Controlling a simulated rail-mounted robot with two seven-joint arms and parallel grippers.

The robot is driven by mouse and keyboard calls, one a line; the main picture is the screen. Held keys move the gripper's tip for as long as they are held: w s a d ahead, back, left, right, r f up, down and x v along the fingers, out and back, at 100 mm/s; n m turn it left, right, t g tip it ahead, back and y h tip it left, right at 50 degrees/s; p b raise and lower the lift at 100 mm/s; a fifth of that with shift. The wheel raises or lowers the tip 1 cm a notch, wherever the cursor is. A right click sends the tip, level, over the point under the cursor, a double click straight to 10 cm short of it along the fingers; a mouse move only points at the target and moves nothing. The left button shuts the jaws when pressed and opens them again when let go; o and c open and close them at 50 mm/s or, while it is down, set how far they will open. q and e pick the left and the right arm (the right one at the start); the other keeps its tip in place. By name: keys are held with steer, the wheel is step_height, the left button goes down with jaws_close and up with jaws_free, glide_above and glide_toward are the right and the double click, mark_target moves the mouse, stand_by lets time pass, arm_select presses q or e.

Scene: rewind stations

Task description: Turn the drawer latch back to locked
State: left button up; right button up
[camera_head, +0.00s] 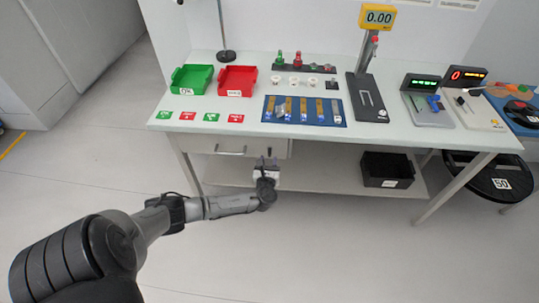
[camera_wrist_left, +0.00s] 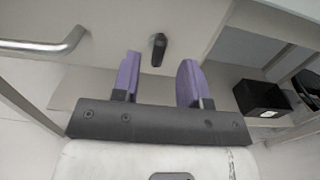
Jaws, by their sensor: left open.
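The drawer (camera_head: 200,144) is under the left part of the table, with a metal bar handle (camera_head: 230,153). The drawer looks closed. In the left wrist view the latch (camera_wrist_left: 158,50) is a small dark knob on the pale drawer front, right of the handle (camera_wrist_left: 45,46). Its long side runs nearly up and down in that picture. My left gripper (camera_wrist_left: 158,80) is open, with its purple fingers apart and nothing between them. The latch lies ahead, between the finger lines and apart from them. In the head view my left gripper (camera_head: 267,166) is before the drawer's right end. My right gripper is not in view.
A black bin (camera_head: 387,170) stands on the lower shelf (camera_head: 325,180) to the right; it also shows in the wrist view (camera_wrist_left: 262,98). The tabletop above holds a green tray (camera_head: 190,79), a red tray (camera_head: 237,80) and a blue mat (camera_head: 341,122).

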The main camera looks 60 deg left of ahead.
mark_target(269, 153)
arm_select(q)
steer(key=shift+b+x, duration=0.65)
steer(key=shift+x, duration=1.8)
steer(key=shift+c, duration=0.9)
steer(key=c, duration=0.5)
